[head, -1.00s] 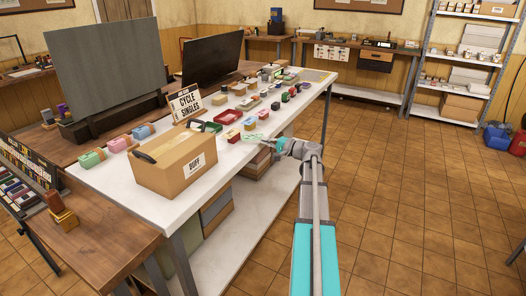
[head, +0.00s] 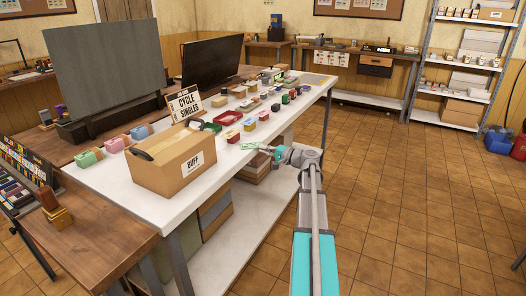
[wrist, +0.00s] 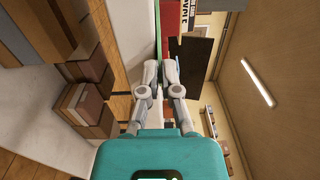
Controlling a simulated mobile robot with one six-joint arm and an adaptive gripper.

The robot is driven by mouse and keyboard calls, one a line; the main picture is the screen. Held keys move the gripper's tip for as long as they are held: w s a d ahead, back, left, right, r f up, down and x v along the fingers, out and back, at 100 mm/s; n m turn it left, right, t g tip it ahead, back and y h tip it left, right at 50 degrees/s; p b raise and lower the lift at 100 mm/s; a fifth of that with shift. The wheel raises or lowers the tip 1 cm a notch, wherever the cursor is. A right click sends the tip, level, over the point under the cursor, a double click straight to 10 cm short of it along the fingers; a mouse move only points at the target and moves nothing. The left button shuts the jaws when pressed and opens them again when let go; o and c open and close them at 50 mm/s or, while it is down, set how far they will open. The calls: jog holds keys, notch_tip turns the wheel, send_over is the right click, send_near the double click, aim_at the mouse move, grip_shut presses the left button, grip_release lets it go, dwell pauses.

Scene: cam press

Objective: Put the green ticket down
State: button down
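The green ticket (head: 254,146) is a thin flat slip at the right front edge of the white table (head: 172,205). My gripper (head: 275,151) is shut on its near end, and the rest of the ticket sticks out to the left over the tabletop. In the wrist view the ticket (wrist: 158,38) shows edge-on as a thin green strip between the fingertips of my gripper (wrist: 160,70). I cannot tell whether the ticket touches the tabletop.
A cardboard box marked BUFF (head: 175,165) stands at the near left. Behind the ticket are a red tray (head: 227,117), a yellow-and-red block (head: 232,135) and several small coloured items. A "CYCLE SINGLES" sign (head: 184,103) stands behind the box.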

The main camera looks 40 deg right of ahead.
jog(key=c, duration=0.8)
grip_release()
jog(key=shift+r, duration=0.1)
jog(key=v, duration=1.2)
dwell(0.3)
